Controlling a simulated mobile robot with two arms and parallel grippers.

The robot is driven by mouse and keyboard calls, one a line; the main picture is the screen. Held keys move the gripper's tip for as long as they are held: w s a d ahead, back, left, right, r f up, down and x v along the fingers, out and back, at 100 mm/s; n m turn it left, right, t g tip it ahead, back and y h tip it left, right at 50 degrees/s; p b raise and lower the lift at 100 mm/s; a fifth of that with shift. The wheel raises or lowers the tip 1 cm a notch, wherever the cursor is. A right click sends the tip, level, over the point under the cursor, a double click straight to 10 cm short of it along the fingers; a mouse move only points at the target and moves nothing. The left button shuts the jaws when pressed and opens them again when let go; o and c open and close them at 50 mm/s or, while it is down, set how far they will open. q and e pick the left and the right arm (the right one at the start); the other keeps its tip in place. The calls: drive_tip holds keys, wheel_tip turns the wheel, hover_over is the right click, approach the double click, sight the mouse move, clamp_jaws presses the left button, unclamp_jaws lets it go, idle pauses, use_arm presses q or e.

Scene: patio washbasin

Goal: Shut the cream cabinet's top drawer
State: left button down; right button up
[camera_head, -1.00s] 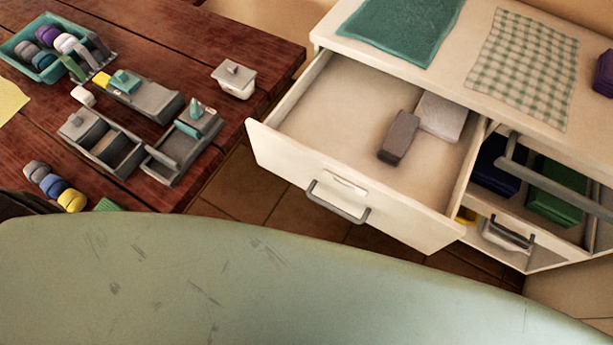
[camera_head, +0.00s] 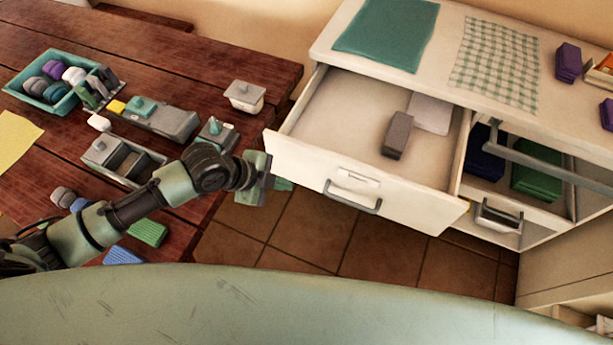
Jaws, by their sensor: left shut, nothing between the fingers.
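The cream cabinet (camera_head: 325,42) stands at the right with its top drawer (camera_head: 300,160) pulled well out. The drawer front is cream with a grey bar handle (camera_head: 353,198). Inside lie a dark grey-brown block (camera_head: 397,135) and a flat pale block (camera_head: 431,113). My left gripper (camera_head: 262,172) is shut and empty, beside the left end of the drawer front. I cannot tell whether it touches the front. Its fingertips are hard to make out. My right gripper is not in view.
A dark red wooden table (camera_head: 215,65) at the left holds a teal bin (camera_head: 20,90), grey trays and a white lidded pot (camera_head: 245,95). A teal cloth (camera_head: 385,32) and a checked cloth (camera_head: 497,62) lie on the cabinet. Tiled floor (camera_head: 310,233) shows below the drawer.

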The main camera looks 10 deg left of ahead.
use_arm(q)
approach(321, 178)
wheel_tip(321, 178, down, 4)
drive_tip(key=s+d, duration=0.1)
drive_tip(key=s, duration=0.1)
drive_tip(key=w, duration=0.1)
drive_tip(key=w+d+p, duration=0.1)
drive_tip(key=w, duration=0.1)
drive_tip(key=shift+w+d, duration=0.15)
drive_tip(key=shift+w, duration=0.1)
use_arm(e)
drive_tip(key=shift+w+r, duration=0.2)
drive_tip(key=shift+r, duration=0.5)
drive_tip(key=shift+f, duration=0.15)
